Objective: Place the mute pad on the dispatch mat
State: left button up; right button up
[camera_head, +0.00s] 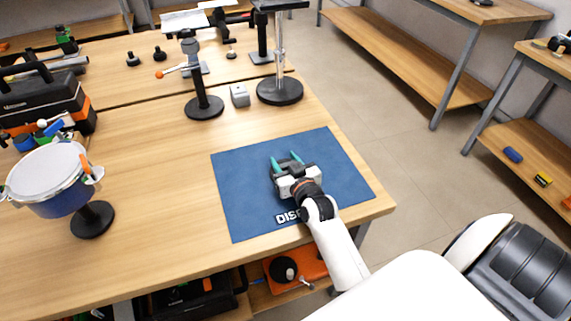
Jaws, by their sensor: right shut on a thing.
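The dispatch mat (236,190) is a dark blue rectangle flat on the front right of the wooden bench, with white lettering partly covered by my right arm. My left gripper is out of view.
A blue drum (62,203) with a white head stands on a black round base at the left. Black round-based stands (204,107) and a small grey box (240,95) are behind the mat. A black and orange toolbox (45,105) is far left.

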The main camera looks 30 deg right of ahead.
jog(key=shift+f, duration=0.2)
jog(key=shift+f, duration=0.2)
jog(key=o, duration=1)
jog(key=shift+r, duration=0.1)
jog(key=shift+s+r, duration=0.1)
jog(key=v, duration=1.1)
jog(key=shift+s, duration=0.4)
